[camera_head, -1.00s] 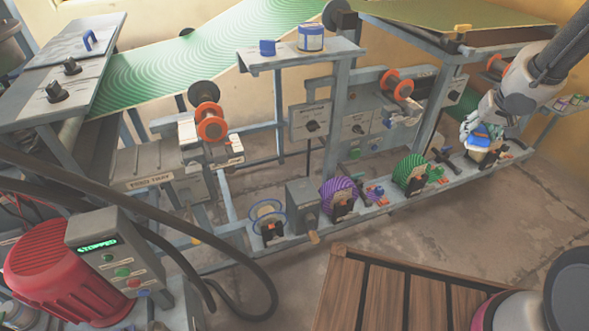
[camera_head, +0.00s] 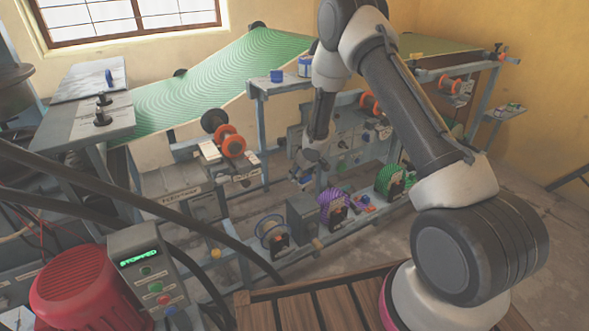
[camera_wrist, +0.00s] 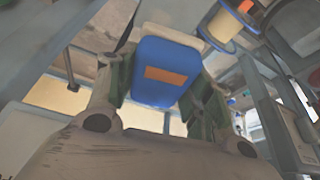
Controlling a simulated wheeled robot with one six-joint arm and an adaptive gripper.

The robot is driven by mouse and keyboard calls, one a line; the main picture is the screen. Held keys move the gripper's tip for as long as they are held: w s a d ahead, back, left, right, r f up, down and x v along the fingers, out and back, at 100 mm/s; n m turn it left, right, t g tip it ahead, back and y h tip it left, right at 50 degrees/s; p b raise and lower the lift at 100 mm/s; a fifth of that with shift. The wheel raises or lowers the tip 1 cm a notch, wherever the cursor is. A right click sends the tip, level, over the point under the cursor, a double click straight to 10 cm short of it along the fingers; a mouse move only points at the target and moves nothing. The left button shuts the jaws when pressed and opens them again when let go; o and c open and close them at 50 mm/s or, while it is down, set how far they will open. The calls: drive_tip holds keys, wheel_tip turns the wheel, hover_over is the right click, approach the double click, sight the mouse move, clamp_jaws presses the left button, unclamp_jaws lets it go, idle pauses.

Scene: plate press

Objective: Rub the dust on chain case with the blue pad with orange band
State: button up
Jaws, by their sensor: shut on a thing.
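The blue pad with its orange band (camera_wrist: 157,57) is between the fingers of my gripper (camera_wrist: 162,85) in the wrist view. My gripper is shut on it. In the camera_head view my gripper (camera_head: 307,180) hangs in front of the press frame, above a grey box (camera_head: 301,222) on the lower rail. The pad is too small there to make out clearly. I cannot tell for sure which housing is the chain case, and no dust can be made out.
A purple striped roll (camera_head: 333,205) and a green striped roll (camera_head: 389,181) sit on the lower rail. Orange-ended spools (camera_head: 230,144) stand at left. A red motor (camera_head: 80,290) and a control box reading "STOPPED" (camera_head: 145,262) are at front left. Dark hoses cross the left side.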

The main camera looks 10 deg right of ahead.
sight(305, 192)
drive_tip(key=shift+w+a+f, duration=0.2)
drive_tip(key=shift+w+f, duration=0.45)
drive_tip(key=shift+f, duration=0.55)
drive_tip(key=shift+d+f, duration=0.15)
drive_tip(key=shift+f, duration=2.4)
drive_tip(key=shift+f, duration=1)
drive_tip(key=shift+w+d, duration=0.1)
drive_tip(key=shift+w+d+r, duration=0.1)
drive_tip(key=shift+w+d, duration=0.2)
drive_tip(key=shift+d, duration=0.6)
drive_tip(key=shift+w+d, duration=0.25)
drive_tip(key=shift+d, duration=0.6)
